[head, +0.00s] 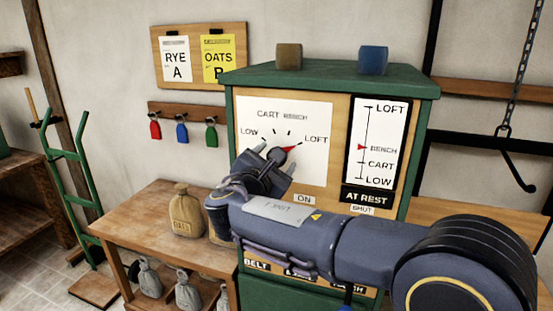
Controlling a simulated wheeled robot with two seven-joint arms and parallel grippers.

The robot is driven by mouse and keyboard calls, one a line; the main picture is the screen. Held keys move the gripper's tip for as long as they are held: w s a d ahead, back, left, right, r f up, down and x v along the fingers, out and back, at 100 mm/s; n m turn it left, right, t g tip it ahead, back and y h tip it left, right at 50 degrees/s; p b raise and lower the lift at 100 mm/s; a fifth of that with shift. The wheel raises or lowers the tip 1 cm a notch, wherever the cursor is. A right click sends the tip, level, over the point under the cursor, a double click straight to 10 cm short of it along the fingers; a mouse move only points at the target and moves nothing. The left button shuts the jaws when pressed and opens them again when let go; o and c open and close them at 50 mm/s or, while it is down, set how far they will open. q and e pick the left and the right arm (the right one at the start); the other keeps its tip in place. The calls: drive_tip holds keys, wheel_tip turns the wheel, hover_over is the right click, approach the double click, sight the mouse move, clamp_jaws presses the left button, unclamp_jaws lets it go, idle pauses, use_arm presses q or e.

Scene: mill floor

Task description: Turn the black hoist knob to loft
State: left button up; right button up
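The black hoist knob (279,155) is on the white dial plate (314,168) of the green-framed cabinet. Its red pointer points up and right toward the LOFT mark. My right gripper (274,160) is at the knob, with its fingers spread on either side; it looks open, and the gripper partly hides the knob. Whether a finger touches the knob is hard to see. On the scale panel (376,138) to the right, the red marker (362,147) stands at BENCH. The sign (368,197) below reads AT REST. My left gripper is not in view.
A brown block (289,57) and a blue block (373,60) sit on the cabinet top. A wooden bench (160,222) with sacks stands at left, beside a green hand truck (78,175). A hook (515,175) hangs on a chain at right. My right arm covers the cabinet's lower front.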

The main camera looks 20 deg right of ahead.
drive_tip(key=v, duration=0.6)
drive_tip(key=shift+s+b, duration=0.15)
drive_tip(key=shift+b, duration=0.2)
drive_tip(key=shift+a, duration=0.15)
drive_tip(key=s+d+f+m+g+y+p, duration=0.1)
drive_tip(key=s+d+f+m+g+y, duration=0.1)
drive_tip(key=s+d+f+m+g, duration=0.45)
drive_tip(key=s+d+f+m+g+y, duration=0.2)
drive_tip(key=s+d+f+m+y, duration=0.15)
drive_tip(key=s+d+f, duration=0.4)
drive_tip(key=s+a+f+m+y, duration=0.3)
drive_tip(key=s+f+m+y, duration=0.1)
drive_tip(key=s+m, duration=0.3)
drive_tip(key=s+a+f+m+y+p, duration=0.1)
drive_tip(key=s+a+f+m+y, duration=0.2)
drive_tip(key=s+m, duration=0.5)
drive_tip(key=shift+s+f+g+y, duration=0.3)
drive_tip(key=shift+f+g+y, duration=0.2)
drive_tip(key=shift+y, duration=0.15)
